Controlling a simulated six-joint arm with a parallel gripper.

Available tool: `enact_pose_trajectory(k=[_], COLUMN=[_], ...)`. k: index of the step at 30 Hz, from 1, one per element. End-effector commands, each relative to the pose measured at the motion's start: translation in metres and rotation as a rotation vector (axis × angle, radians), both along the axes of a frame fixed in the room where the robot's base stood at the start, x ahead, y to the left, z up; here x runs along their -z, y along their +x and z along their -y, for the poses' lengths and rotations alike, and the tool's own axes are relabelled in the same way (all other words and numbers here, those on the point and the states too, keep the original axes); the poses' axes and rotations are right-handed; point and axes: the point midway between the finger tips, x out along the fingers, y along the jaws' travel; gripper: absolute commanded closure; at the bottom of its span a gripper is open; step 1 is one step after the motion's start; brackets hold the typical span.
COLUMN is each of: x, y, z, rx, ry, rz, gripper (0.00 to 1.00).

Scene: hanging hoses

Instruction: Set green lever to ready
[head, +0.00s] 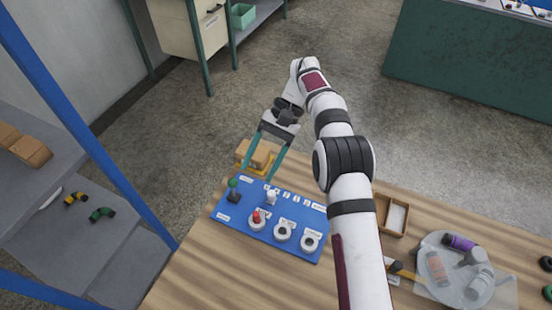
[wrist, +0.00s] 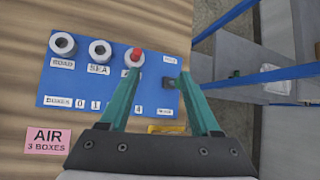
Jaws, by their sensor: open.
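A green-topped lever (head: 233,184) on a dark base stands at the left corner of the blue panel (head: 227,207), which lies on the wooden table. My gripper (head: 257,176) is open and empty, pointing down above the panel's far left side, with the lever just left of its fingertips in the picture. In the wrist view my gripper (wrist: 160,77) spreads over the blue panel (wrist: 75,85), and a dark block (wrist: 170,83), probably the lever's base, shows between the fingers near the right one. The green top cannot be made out there, and the lever's labels are unreadable.
A red-topped knob (head: 257,217) and a white handle (head: 271,197) stand close to the lever. White round sockets (head: 309,243) line the panel. A cardboard box (head: 255,153) sits behind it. A round clear tray (head: 455,270) holds bottles at right.

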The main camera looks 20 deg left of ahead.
Motion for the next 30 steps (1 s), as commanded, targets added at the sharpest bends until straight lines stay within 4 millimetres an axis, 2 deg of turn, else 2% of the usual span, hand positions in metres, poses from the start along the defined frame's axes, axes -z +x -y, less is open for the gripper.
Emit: enact_pose_trajectory(k=[3, 6, 16, 21, 23, 26, 27, 29, 30], x=[-0.014, -0.022, -0.025, -0.025, -0.021, -0.002, 0.005, 0.01, 0.008], y=[0.008, 0.012, 0.014, 0.013, 0.005, -0.034, -0.053, -0.076, -0.088], z=[0.023, 0.035, 0.041, 0.04, 0.035, 0.021, 0.015, 0.005, -0.005], rx=[0.003, 0.0, -0.001, -0.006, -0.072, -0.453, -0.701, -1.127, -1.419], ry=[0.0, 0.0, 0.0, -0.001, -0.015, -0.082, -0.114, -0.155, -0.178], rz=[0.001, 0.001, 0.0, 0.002, 0.024, 0.142, 0.206, 0.293, 0.339], gripper=[0.36, 0.36, 0.36, 0.67, 0.78, 0.96, 1.0, 1.0, 1.0])
